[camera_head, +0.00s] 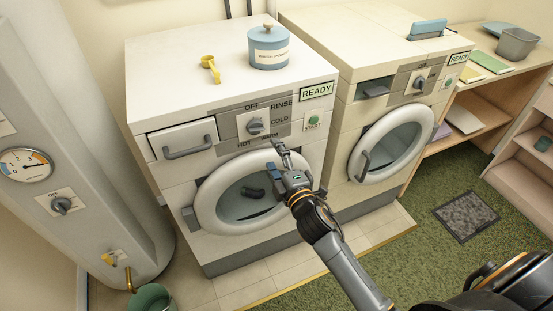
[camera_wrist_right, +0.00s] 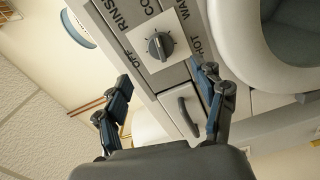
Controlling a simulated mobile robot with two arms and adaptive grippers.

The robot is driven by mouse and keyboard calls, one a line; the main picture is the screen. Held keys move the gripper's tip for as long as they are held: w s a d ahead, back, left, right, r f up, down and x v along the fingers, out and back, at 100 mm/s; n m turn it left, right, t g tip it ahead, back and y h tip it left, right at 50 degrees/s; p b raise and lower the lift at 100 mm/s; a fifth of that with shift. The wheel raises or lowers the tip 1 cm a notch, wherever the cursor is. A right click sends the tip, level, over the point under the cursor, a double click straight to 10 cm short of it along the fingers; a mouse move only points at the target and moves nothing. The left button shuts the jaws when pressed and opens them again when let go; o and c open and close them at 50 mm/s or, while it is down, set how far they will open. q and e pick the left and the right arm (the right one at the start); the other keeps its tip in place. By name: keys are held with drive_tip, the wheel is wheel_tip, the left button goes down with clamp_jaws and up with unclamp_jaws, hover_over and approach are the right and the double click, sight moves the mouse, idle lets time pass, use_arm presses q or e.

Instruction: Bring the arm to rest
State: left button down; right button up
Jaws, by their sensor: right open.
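My right gripper (camera_head: 283,160) is in front of the left washing machine (camera_head: 165,110), between its control dial (camera_head: 256,126) and its round door (camera_head: 208,205). In the right wrist view the gripper (camera_wrist_right: 160,95) has its two fingers spread apart with nothing between them. The dial (camera_wrist_right: 160,46) shows just beyond the fingertips there, apart from them. The drawer handle (camera_wrist_right: 188,115) of the machine also shows in that view. The machine's display reads READY. The round door looks shut, with something dark behind its glass. My left gripper is not in view.
A second machine (camera_head: 350,45) stands to the right, beside wooden shelves (camera_head: 470,110). A boiler (camera_head: 75,140) is at left, with a green bucket (camera_head: 152,299) below. Green carpet (camera_head: 400,255) lies in front.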

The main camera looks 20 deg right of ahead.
drive_tip(key=shift+s, duration=0.5)
drive_tip(key=s+f+m+g, duration=0.25)
drive_tip(key=s+f, duration=0.25)
drive_tip(key=f, duration=0.7)
drive_tip(key=s+f+m+g, duration=0.2)
drive_tip(key=s+f+g, duration=0.25)
drive_tip(key=f, duration=0.75)
drive_tip(key=s+f+m+g, duration=0.25)
drive_tip(key=s+f, duration=0.35)
drive_tip(key=f, duration=0.6)
drive_tip(key=s+d+f+m+g, duration=0.1)
drive_tip(key=s+f, duration=0.4)
drive_tip(key=s, duration=0.6)
drive_tip(key=s+f+m+g, duration=0.3)
drive_tip(key=s+f, duration=0.3)
drive_tip(key=s, duration=0.5)
drive_tip(key=s+d+f+m+g, duration=0.1)
drive_tip(key=s+f+m+g, duration=0.2)
drive_tip(key=s+f, duration=0.3)
drive_tip(key=s, duration=0.5)
drive_tip(key=shift+d+f+h, duration=0.15)
drive_tip(key=shift+d+h, duration=0.15)
drive_tip(key=shift+d, duration=0.05)
